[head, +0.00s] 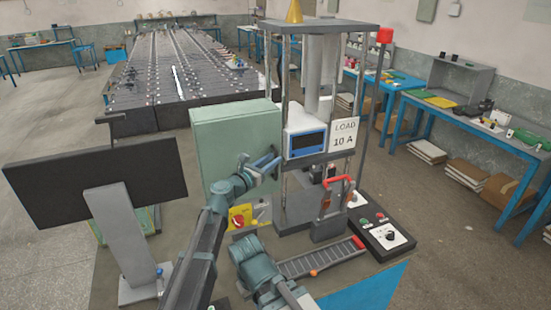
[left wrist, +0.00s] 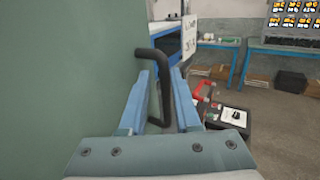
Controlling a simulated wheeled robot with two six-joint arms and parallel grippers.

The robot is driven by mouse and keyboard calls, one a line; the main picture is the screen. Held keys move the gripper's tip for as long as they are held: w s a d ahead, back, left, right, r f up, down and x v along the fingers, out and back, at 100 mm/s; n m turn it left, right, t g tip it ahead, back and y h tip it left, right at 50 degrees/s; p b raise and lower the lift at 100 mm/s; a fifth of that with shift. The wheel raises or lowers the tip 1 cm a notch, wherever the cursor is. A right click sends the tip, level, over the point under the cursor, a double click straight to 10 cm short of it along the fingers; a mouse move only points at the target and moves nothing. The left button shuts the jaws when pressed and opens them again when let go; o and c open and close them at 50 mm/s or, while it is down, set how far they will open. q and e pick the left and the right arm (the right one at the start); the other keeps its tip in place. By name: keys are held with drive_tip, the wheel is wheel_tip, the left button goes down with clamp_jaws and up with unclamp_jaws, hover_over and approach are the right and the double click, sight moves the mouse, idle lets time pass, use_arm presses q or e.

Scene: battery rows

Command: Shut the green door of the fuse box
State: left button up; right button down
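The pale green door (head: 222,135) of the fuse box stands upright behind my left arm in the head view. I cannot tell how far it stands open. In the left wrist view the green door (left wrist: 70,70) fills the left side. Its black handle (left wrist: 164,90) stands out from its right edge. My left gripper (head: 276,161) is at the handle. In the left wrist view its two blue fingers (left wrist: 161,90) are apart, one on each side of the handle, with a gap showing. A teal part of my other arm shows low in the head view, but its gripper does not.
A dark monitor panel (head: 95,182) stands left of the door. To the right are a metal-post rig with a LOAD 10 A sign (head: 343,134), a red-handled switch (head: 335,190) and a black control box (head: 382,235). Battery rows (head: 165,70) lie behind.

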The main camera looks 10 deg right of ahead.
use_arm(q)
drive_tip(key=v, duration=1.1)
drive_tip(key=shift+s, duration=0.2)
drive_tip(key=shift+a, duration=0.1)
drive_tip(key=s+a+f+m+g+y, duration=0.55)
drive_tip(key=s+f+m, duration=0.45)
drive_tip(key=f+m, duration=0.5)
drive_tip(key=s+a+f+m+g+y, duration=0.35)
drive_tip(key=s+a+m, duration=0.25)
drive_tip(key=a, duration=0.4)
drive_tip(key=s+a+f+m+g+y, duration=0.25)
drive_tip(key=s+a+m+y, duration=0.35)
drive_tip(key=a, duration=0.4)
drive_tip(key=s+d+f+m+b, duration=0.3)
drive_tip(key=s+d, duration=0.3)
drive_tip(key=d, duration=0.5)
drive_tip(key=shift+d+f+g, duration=0.35)
drive_tip(key=shift+d+f, duration=0.05)
